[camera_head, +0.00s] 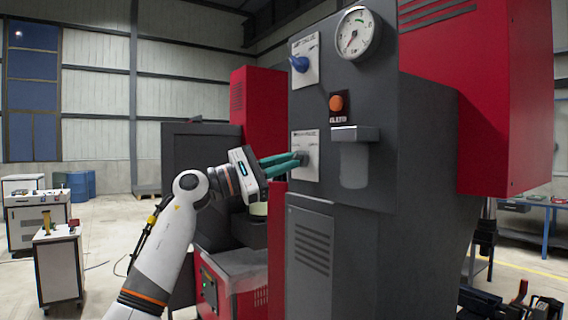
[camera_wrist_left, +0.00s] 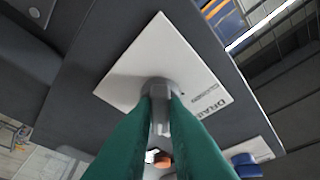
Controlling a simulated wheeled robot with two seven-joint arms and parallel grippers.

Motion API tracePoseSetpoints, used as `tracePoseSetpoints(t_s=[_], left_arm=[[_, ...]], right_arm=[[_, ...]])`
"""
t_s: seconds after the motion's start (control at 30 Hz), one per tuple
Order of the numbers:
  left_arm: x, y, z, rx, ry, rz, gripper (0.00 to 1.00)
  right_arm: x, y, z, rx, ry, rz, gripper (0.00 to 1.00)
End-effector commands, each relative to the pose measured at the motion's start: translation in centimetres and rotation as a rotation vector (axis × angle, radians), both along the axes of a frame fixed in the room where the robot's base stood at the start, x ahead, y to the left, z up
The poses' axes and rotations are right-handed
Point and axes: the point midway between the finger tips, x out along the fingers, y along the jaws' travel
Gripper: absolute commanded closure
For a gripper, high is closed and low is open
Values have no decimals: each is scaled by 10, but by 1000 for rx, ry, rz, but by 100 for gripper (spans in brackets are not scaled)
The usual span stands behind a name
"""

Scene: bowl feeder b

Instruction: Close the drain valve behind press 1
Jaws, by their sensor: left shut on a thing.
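The drain valve is a small grey knob (camera_wrist_left: 158,90) on a white plate (camera_wrist_left: 135,62) marked "DRAIN" in the left wrist view. In the head view its white plate (camera_head: 312,170) sits low on the side of the dark grey press cabinet (camera_head: 345,230). My left gripper (camera_head: 300,160) reaches it from the left, its green fingers shut on the knob; the fingers also show in the left wrist view (camera_wrist_left: 160,125). The fingers hide much of the knob, and I cannot tell its exact setting. My right gripper is not in view.
Above are a blue knob (camera_head: 300,64) on a white plate, an orange button (camera_head: 337,103) and a round gauge (camera_head: 358,34). A grey ledge (camera_head: 355,133) juts out right of the drain plate. A red machine (camera_head: 240,280) stands below my left arm.

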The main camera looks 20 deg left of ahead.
Motion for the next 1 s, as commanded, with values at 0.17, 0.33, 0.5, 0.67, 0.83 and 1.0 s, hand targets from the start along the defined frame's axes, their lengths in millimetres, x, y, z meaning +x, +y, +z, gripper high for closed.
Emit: tracePoseSetpoints(t_s=[0.17,0.33,0.5,0.67,0.83,1.0], left_arm=[[-1,-1,2,-13,4,0,100],[-1,-1,1,-55,36,1,100],[-2,-1,0,-141,101,2,100],[-3,-2,1,-252,186,1,100],[-4,-3,1,-378,284,1,100],[-5,-4,2,-503,380,1,100]], right_arm=[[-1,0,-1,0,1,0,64],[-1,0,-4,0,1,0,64],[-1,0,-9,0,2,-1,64],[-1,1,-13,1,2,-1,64],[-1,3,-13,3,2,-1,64],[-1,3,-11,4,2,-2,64]])
